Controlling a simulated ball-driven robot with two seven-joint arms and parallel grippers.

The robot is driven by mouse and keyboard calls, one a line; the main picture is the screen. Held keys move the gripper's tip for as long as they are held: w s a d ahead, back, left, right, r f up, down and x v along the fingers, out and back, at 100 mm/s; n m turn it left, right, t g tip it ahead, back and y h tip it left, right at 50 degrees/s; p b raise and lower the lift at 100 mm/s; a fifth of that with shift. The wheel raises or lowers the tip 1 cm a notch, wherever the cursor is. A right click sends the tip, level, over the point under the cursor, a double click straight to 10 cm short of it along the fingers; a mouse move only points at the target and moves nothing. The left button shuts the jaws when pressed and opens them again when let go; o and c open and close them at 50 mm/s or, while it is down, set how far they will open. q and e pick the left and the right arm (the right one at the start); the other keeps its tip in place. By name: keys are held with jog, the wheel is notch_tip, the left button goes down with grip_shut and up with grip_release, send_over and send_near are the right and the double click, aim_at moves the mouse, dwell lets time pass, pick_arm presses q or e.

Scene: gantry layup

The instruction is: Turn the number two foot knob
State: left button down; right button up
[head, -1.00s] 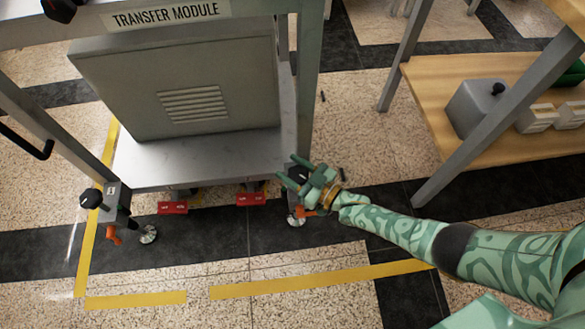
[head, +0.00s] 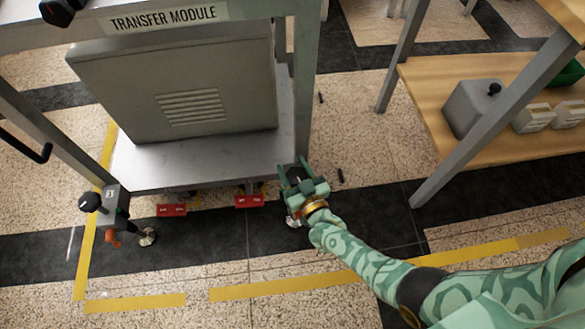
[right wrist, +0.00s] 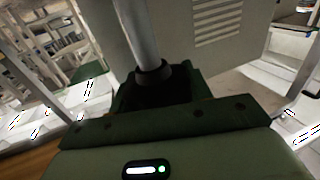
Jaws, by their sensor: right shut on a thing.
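The transfer module (head: 205,160) is a grey wheeled frame with a lower shelf. My right gripper (head: 294,166) is at its front right foot, with its fingers around the place of the number two foot knob. The knob is mostly hidden by the gripper in the head view. In the right wrist view a dark knob-like part (right wrist: 155,92) sits at my green gripper, below a grey post with a black collar. My right gripper is shut on it. The front left foot has a black knob (head: 90,201) beside a plate marked 1. My left gripper is out of view.
An orange lever (head: 114,240) and a round foot pad (head: 147,237) are at the left foot. Red tags (head: 172,210) hang under the shelf edge. A wooden-shelved bench (head: 430,90) stands to the right. Yellow tape (head: 280,289) marks the floor in front.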

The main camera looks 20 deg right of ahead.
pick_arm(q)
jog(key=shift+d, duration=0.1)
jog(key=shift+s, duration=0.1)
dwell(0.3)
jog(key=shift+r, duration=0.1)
pick_arm(e)
jog(key=o, duration=1)
jog(key=shift+s, duration=0.1)
jog(key=shift+s+r, duration=0.1)
jog(key=shift+s, duration=0.3)
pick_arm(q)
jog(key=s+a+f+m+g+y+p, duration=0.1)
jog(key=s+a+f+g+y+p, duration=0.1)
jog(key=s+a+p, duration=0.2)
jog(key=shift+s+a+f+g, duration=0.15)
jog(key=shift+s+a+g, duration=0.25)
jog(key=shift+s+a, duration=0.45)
pick_arm(e)
jog(key=s, duration=1.5)
jog(key=shift+s, duration=0.2)
